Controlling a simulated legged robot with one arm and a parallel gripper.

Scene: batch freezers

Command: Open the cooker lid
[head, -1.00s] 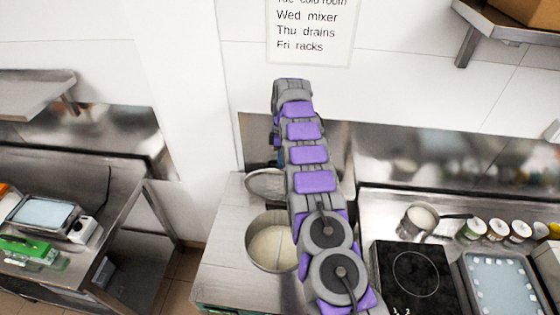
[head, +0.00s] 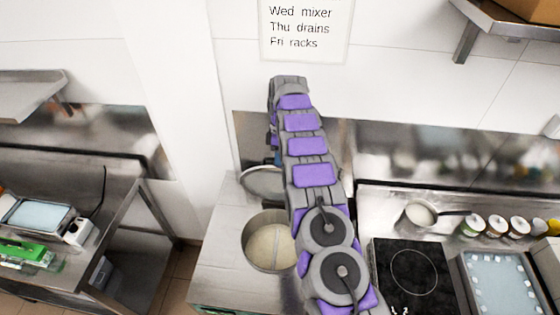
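The cooker (head: 250,238) is a round steel vessel sunk in the steel counter, with pale contents showing inside. Its lid (head: 262,184) is a round steel disc raised at the back of the opening, tilted up near the wall. My purple and grey arm reaches over the counter to the right of the opening and hides part of the vessel and the lid. The end of my arm is near the back wall, just above the lid. My gripper's fingers are hidden behind the arm, so its state and any contact with the lid do not show.
A black hob (head: 412,275), a small pan (head: 420,213), several jars (head: 497,226) and a tray (head: 500,283) stand to the right. A shelf (head: 490,22) juts out at upper right. A separate steel table (head: 125,215) with a scale (head: 40,216) is at left.

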